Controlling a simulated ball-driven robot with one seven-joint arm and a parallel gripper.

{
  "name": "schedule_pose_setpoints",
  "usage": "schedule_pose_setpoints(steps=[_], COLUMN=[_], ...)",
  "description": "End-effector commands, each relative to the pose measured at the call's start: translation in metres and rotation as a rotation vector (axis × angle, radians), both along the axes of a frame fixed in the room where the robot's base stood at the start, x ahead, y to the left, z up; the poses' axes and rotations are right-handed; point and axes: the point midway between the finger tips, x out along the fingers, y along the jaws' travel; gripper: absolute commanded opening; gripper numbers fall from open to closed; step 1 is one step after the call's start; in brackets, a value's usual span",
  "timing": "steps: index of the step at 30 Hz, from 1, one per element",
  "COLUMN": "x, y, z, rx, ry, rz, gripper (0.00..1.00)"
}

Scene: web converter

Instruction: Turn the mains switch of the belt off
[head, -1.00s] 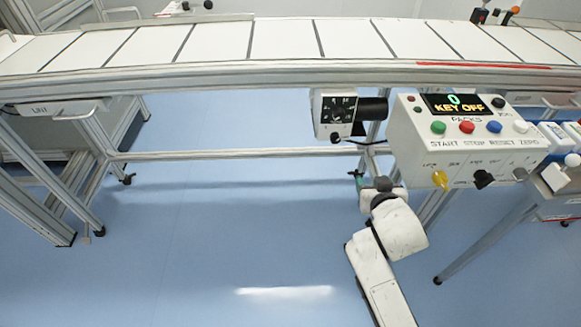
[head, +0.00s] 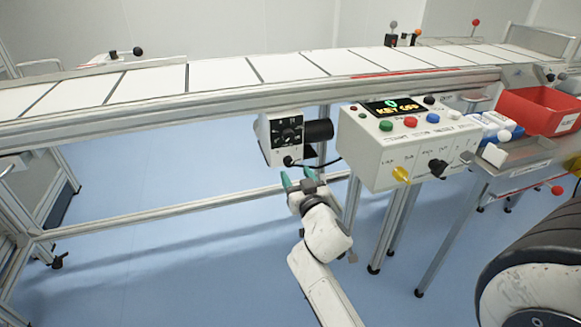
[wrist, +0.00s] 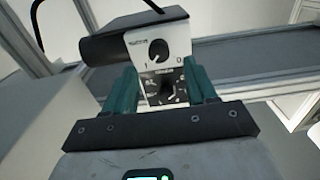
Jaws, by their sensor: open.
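The belt's control box (head: 268,142), pale with a dark dial panel, hangs under the front rail of the belt. In the wrist view the box (wrist: 183,45) carries a small black knob (wrist: 158,50) between the marks 1 and 0; its exact setting is hard to read. A larger dial (wrist: 167,88) shows beside it, partly between my fingers. In the head view the small knob (head: 288,160) is low on the box face. My gripper (head: 297,179), with green fingers, is open and empty just below the box. It also shows in the wrist view (wrist: 162,88), the fingers apart.
A black motor (head: 319,131) and its cable are beside the box. A white control panel (head: 368,150) with buttons, reading KEY OFF, stands close on the right. The belt (head: 215,72) runs above. A red bin (head: 535,112) is farther right. Floor space is free on the left.

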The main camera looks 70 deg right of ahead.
Motion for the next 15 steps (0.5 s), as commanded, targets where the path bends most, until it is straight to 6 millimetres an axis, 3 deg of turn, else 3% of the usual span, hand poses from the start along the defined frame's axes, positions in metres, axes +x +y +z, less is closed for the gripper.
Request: schedule_pose_setpoints(steps=[6,15], x=[0.021,0.03], y=[-0.026,-0.036], z=[0.0,-0.001], rx=[0.0,0.0], ry=[-0.001,0.001], rz=[-0.001,-0.001], gripper=[0.56,0.56])
